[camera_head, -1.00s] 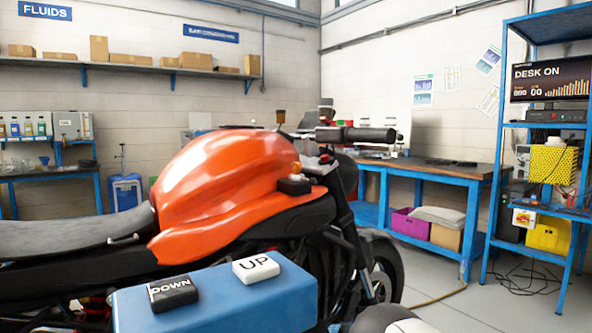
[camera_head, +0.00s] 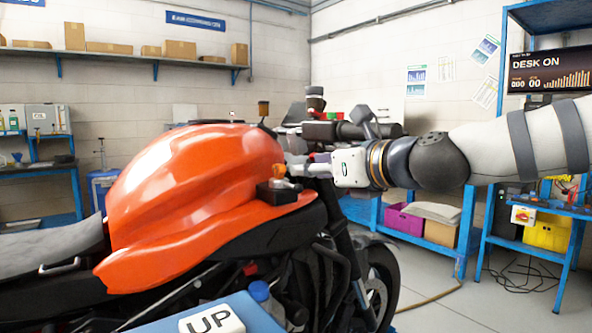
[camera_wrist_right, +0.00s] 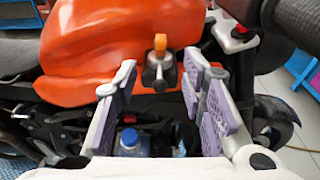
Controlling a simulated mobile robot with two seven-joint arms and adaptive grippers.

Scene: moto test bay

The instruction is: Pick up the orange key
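The orange key (camera_head: 278,171) stands upright in a black ignition block (camera_head: 284,190) on the side of the motorcycle's orange tank (camera_head: 190,180). In the right wrist view the key (camera_wrist_right: 160,43) shows above its metal lock, just beyond the fingertips. My right gripper (camera_head: 304,166) comes in from the right beside the key, close to the handlebar. In the right wrist view my right gripper (camera_wrist_right: 160,75) is open, its purple-padded fingers apart with nothing between them, and the key lies ahead, roughly centred. My left gripper is not in view.
The black handlebar grip (camera_wrist_right: 300,18) is close to my right gripper at the upper right. A blue box with a white UP button (camera_head: 212,321) stands in front of the motorcycle. A bottle with a blue cap (camera_wrist_right: 131,140) is below the fingers.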

